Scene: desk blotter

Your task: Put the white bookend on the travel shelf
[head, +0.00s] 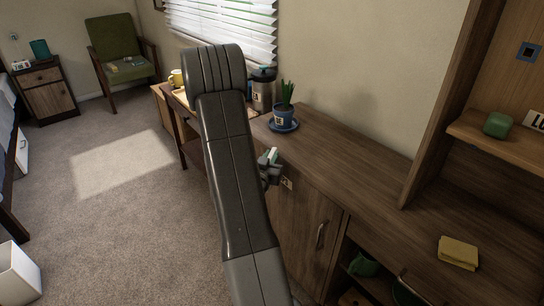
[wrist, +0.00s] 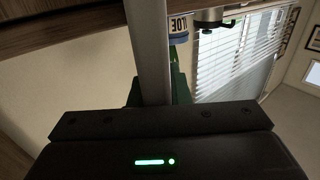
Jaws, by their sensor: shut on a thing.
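My gripper (head: 269,170) is beyond my raised forearm, near the front edge of the wooden counter. It is shut on a small pale thing, which I take to be the white bookend (head: 267,155); only part shows. In the wrist view a pale grey upright strip (wrist: 148,45), probably the bookend, rises above the dark gripper body. A wooden shelf (head: 490,139) is at the right in the head view, apart from my gripper. It bears a green block (head: 497,124) and a partly cut-off sign (head: 536,120); I cannot tell whether this is the travel shelf.
A potted plant (head: 284,113) on a blue saucer and a dark canister (head: 263,91) stand behind my gripper. A folded yellow cloth (head: 458,252) lies on the counter at the right. The counter (head: 350,160) between plant and shelf upright is clear.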

